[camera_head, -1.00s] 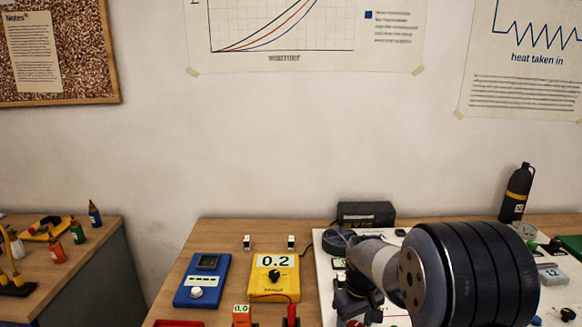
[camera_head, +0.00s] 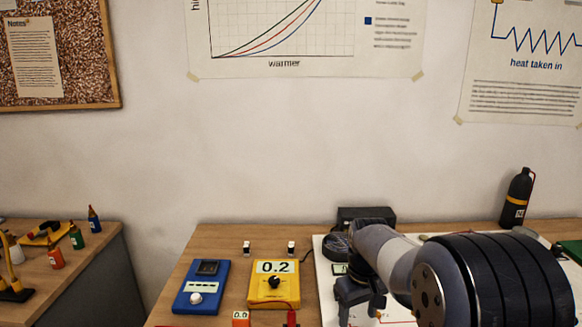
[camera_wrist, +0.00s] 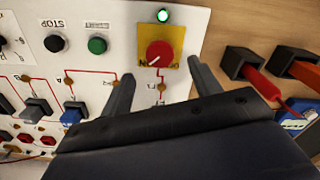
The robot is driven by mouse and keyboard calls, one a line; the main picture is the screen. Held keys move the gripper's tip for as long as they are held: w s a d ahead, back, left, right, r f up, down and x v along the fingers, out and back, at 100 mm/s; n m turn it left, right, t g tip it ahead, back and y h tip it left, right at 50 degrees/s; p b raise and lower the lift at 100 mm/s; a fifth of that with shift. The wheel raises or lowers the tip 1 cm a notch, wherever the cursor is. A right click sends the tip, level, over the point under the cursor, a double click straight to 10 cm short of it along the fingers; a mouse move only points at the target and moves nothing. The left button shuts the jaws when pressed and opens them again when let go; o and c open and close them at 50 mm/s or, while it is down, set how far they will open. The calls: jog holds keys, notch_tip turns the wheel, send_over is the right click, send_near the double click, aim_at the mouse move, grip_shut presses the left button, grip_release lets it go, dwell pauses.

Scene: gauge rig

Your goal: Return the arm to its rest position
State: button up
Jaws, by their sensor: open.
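My arm comes in from the lower right in the head view, and my gripper (camera_head: 358,300) hangs over the left part of the white panel (camera_head: 328,275). In the wrist view, the two dark fingers of my gripper (camera_wrist: 163,85) stand wide apart with nothing between them. A red knob (camera_wrist: 160,53) on a yellow plate lies on the panel beyond and between the fingertips. I cannot tell the exact gap between fingers and panel.
A yellow meter (camera_head: 262,294) reading 0.2 and a blue meter (camera_head: 190,298) lie left of the panel. A black bottle (camera_head: 517,198) stands at the back right. The wrist view shows a lit green lamp (camera_wrist: 163,15), a green button (camera_wrist: 97,45) and a red probe (camera_wrist: 252,75) in a dark holder.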

notch_tip(320, 180, down, 6)
jog(key=shift+r, duration=0.25)
jog(key=n, duration=0.9)
jog(key=shift+b, duration=0.4)
jog(key=n, duration=0.4)
jog(key=shift+n+b, duration=0.3)
jog(key=shift+b, duration=0.1)
jog(key=n+b, duration=0.1)
jog(key=n, duration=0.3)
jog(key=shift+r, duration=1.25)
jog(key=shift+s, duration=0.1)
